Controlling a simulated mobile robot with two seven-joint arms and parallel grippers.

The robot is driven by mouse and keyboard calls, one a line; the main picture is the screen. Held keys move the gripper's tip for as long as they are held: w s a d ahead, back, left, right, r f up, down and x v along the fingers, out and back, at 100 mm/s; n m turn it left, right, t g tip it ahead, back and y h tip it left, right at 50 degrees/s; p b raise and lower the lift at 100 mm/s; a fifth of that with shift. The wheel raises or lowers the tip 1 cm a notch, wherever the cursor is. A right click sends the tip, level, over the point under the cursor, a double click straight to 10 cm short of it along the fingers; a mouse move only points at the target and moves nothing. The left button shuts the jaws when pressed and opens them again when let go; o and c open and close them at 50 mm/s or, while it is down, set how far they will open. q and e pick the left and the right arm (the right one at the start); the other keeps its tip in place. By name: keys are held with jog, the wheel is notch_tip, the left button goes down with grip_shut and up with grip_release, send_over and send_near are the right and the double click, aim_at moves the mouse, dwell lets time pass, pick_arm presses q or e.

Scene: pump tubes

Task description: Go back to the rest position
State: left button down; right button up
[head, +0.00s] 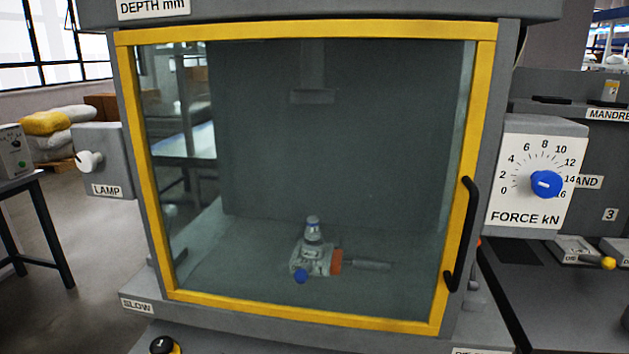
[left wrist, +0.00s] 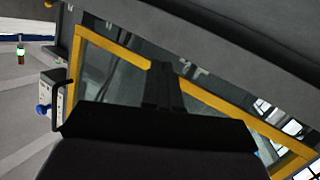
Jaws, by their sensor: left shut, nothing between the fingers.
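My left gripper (left wrist: 168,80) shows only in the left wrist view, as a dark shape with its narrow fingers together and nothing between them. It is in front of the yellow-framed door (left wrist: 110,50) of the machine; whether it touches is not clear. Neither gripper shows in the head view. There, the yellow-framed glass door (head: 305,311) appears closed, with a black handle (head: 462,235) on its right side. Behind the glass, a small pump (head: 313,260) with a blue knob and an orange collar sits on the chamber floor.
A lamp switch box (head: 104,160) juts out left of the door. A force dial box (head: 538,175) with a blue knob stands at the right. A dark bench (head: 560,310) is at the far right, and a table (head: 30,185) at the far left. Floor shows between table and machine.

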pick_arm(q)
jog(key=s+a+f+n+g+y+p, duration=0.1)
jog(key=s+a+f+y, duration=0.5)
jog(key=s+a+f, duration=1)
jog(key=shift+s+a+n+g+y, duration=0.3)
jog(key=shift+s+n+g+y, duration=0.15)
jog(key=shift+s+g, duration=0.2)
